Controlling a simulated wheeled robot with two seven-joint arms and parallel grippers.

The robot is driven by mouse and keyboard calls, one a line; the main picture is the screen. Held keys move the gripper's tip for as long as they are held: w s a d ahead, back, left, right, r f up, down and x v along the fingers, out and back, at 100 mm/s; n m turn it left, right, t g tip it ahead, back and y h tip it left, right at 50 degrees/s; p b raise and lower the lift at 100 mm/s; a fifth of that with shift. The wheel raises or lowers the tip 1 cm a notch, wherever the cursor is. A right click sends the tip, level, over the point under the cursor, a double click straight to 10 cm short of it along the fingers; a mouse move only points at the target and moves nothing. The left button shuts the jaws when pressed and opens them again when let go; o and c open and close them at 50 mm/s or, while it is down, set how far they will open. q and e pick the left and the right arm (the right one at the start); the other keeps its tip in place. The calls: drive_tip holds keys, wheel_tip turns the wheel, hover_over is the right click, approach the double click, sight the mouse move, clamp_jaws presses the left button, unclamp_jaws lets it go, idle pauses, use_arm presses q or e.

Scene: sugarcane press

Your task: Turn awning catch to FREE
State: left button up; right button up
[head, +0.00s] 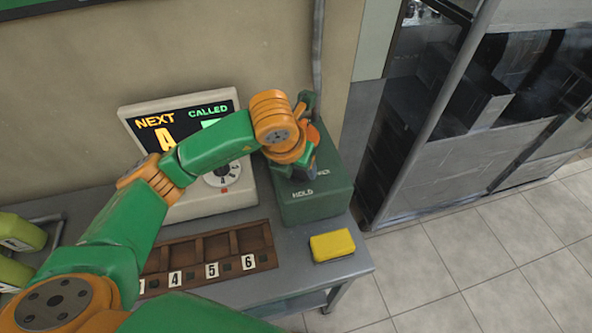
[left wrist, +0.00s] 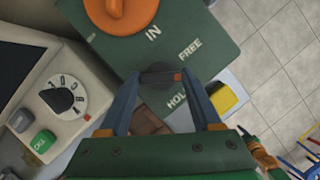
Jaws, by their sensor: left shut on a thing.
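The awning catch is a dark round knob (left wrist: 159,77) with a small orange-red mark on its right edge, on the top of a green box (head: 318,198). In the left wrist view, FREE is printed above right of the knob and HOLD below it. The mark lies between the two words. My left gripper (left wrist: 163,88) is shut on the knob, a finger on each side. In the head view my left gripper (head: 304,168) reaches down onto the box, and my wrist hides most of the knob.
A larger orange knob (left wrist: 122,8) sits on the same box near the word IN. A cream display unit (head: 200,203) with a dial stands left of it. A yellow block (head: 332,245) and a numbered wooden tray (head: 205,249) lie in front on the grey table.

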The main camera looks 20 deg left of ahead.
use_arm(q)
drive_tip(key=shift+d+n+y+b, duration=0.1)
drive_tip(key=shift+n+y+b, duration=0.25)
drive_tip(key=shift+n, duration=0.55)
drive_tip(key=shift+n+y, duration=0.35)
drive_tip(key=shift+n, duration=0.55)
drive_tip(key=shift+w+r+n+y, duration=0.15)
drive_tip(key=shift+n+y, duration=0.25)
drive_tip(key=shift+n, duration=0.6)
drive_tip(key=shift+d+n+g+y+p, duration=0.1)
drive_tip(key=shift+n+g+y+p, duration=0.25)
drive_tip(key=shift+n, duration=0.45)
drive_tip(key=o, duration=1.4)
